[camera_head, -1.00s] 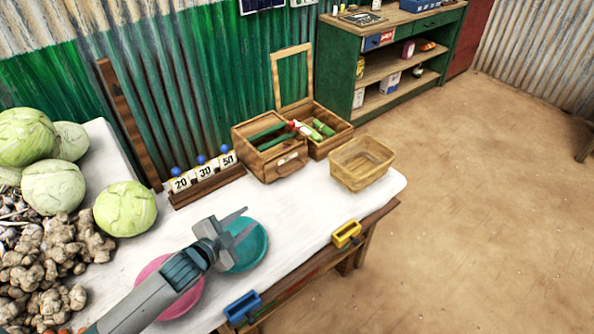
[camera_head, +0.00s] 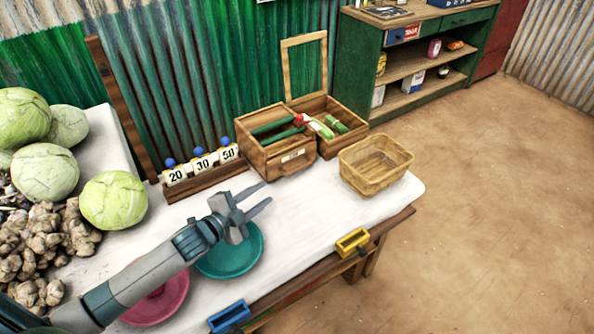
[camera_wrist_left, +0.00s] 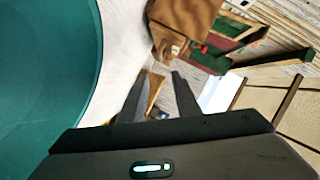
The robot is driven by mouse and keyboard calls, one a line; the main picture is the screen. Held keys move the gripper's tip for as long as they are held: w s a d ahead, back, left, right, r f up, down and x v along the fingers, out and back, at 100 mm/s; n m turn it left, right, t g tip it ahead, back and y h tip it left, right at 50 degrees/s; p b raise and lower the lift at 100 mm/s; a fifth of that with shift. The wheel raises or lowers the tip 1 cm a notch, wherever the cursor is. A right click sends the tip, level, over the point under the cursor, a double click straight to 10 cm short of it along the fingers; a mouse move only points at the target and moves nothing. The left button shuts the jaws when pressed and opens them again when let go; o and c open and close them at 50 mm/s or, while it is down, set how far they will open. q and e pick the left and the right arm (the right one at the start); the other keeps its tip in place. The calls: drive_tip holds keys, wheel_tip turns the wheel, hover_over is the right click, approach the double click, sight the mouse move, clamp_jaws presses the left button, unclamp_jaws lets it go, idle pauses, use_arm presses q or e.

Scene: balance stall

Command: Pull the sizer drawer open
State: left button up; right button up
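The sizer is a brown wooden box (camera_head: 275,139) at the back of the white table, with green bars across its open top. Its drawer front (camera_head: 293,158) faces the table's front and bears a pale label and a handle. The drawer looks shut. The box also shows at the top of the left wrist view (camera_wrist_left: 186,20), turned on its side. My left gripper (camera_head: 262,194) is open and empty, over the teal bowl's far edge, short of the drawer front and apart from it. Its two fingers (camera_wrist_left: 157,92) point toward the box. My right gripper is out of view.
A teal bowl (camera_head: 232,262) and a pink bowl (camera_head: 160,303) lie under my left arm. White tabletop (camera_head: 305,215) is clear before the drawer.

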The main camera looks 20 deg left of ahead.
use_arm(q)
drive_tip(key=p, duration=0.2)
approach(297, 170)
drive_tip(key=x, duration=0.2)
drive_tip(key=shift+w, duration=0.25)
drive_tip(key=x, duration=0.7)
drive_tip(key=shift+d, duration=0.1)
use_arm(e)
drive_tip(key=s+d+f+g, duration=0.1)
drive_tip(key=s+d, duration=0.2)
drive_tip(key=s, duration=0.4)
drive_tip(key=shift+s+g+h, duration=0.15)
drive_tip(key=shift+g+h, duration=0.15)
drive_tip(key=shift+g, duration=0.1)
use_arm(q)
clamp_jaws()
